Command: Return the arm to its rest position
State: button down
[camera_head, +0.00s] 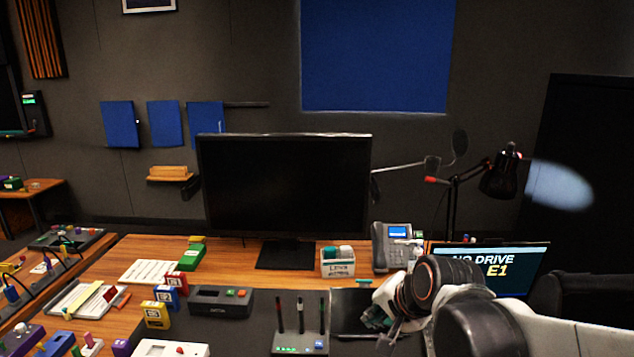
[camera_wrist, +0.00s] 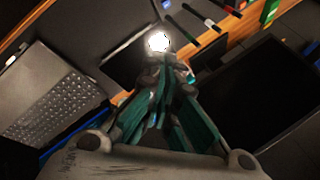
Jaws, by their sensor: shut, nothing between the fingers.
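My arm reaches in from the right of the head view. My gripper (camera_head: 378,322) hangs over the front right part of the desk, beside a dark flat panel (camera_head: 350,308). In the wrist view my gripper (camera_wrist: 163,68) has its green-and-grey fingers brought together, with nothing between them. In the head view the ball does not show clearly.
A monitor (camera_head: 285,185) stands behind the desk's middle. A phone (camera_head: 391,246), a lamp (camera_head: 500,175) and a lit screen (camera_head: 500,268) stand close to my arm. A box with upright sticks (camera_head: 300,341) is left of my gripper. A laptop keyboard (camera_wrist: 50,92) shows in the wrist view.

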jog(key=s+d+r+n+h, duration=0.1)
jog(key=s+d+n, duration=0.3)
jog(key=s, duration=0.4)
jog(key=s+d+n+h, duration=0.1)
jog(key=s+d+n, duration=0.3)
jog(key=s, duration=0.4)
jog(key=shift+s+r+n+h, duration=0.15)
jog(key=shift+r+n+h, duration=0.15)
jog(key=shift+r+n, duration=0.1)
jog(key=shift+d, duration=0.1)
